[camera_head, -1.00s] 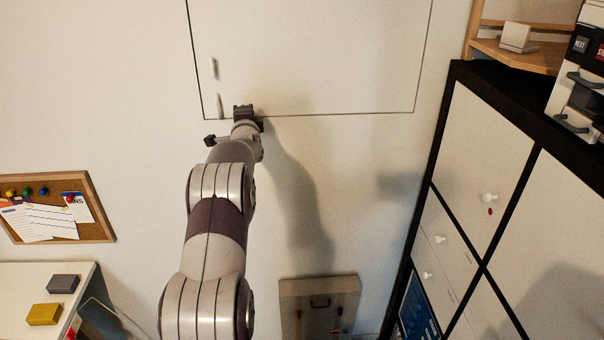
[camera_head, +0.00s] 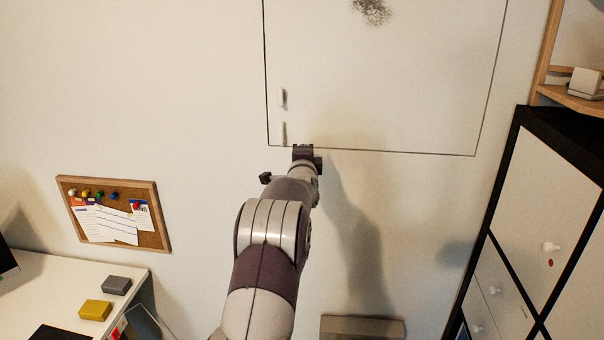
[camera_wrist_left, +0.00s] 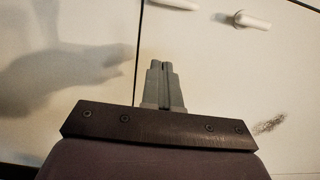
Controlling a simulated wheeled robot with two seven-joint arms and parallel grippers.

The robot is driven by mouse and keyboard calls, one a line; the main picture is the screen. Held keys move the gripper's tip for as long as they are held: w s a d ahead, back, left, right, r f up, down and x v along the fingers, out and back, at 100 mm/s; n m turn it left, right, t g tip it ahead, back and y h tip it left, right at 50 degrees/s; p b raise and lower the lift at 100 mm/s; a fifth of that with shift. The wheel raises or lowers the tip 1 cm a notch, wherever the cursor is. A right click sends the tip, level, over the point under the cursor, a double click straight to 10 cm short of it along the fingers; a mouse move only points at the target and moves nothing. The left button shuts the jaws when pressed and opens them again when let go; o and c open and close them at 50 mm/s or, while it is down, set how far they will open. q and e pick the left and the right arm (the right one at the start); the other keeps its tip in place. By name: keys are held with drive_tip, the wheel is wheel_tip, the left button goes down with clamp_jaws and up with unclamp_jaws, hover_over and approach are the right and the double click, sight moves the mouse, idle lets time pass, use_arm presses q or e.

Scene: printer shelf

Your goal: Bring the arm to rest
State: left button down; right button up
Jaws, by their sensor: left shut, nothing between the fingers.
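My left arm (camera_head: 260,270) reaches up from the bottom of the head view. Its gripper (camera_head: 303,148) is by the lower edge of the whiteboard (camera_head: 400,90), near the lower left corner; I cannot tell whether it touches. In the left wrist view the gripper's fingers (camera_wrist_left: 160,68) are together and hold nothing. They point at the board's edge line. My right arm is not in view.
Two white marker-like pieces (camera_head: 283,97) are on the board above the gripper. A dark smudge (camera_head: 372,10) marks the board. A corkboard (camera_head: 117,213) and a white desk (camera_head: 60,290) are at left. A black-framed cabinet (camera_head: 550,190) stands at right. The wall between is clear.

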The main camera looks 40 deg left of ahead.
use_arm(q)
drive_tip(key=b+v, duration=0.2)
drive_tip(key=v, duration=0.4)
drive_tip(key=s+d+f+n+g+h, duration=0.3)
drive_tip(key=s+d+f+n+h, duration=0.15)
drive_tip(key=d+f, duration=0.4)
drive_tip(key=s+d+f+n+g+h, duration=0.35)
drive_tip(key=d+f+n, duration=0.2)
drive_tip(key=f, duration=0.55)
drive_tip(key=s+d+f+g+h, duration=0.1)
drive_tip(key=s+d+f+g, duration=0.2)
drive_tip(key=s+d, duration=0.6)
drive_tip(key=s+d+f+g+h, duration=0.2)
drive_tip(key=s+d+f+g, duration=0.1)
drive_tip(key=s+d, duration=0.6)
drive_tip(key=d, duration=0.3)
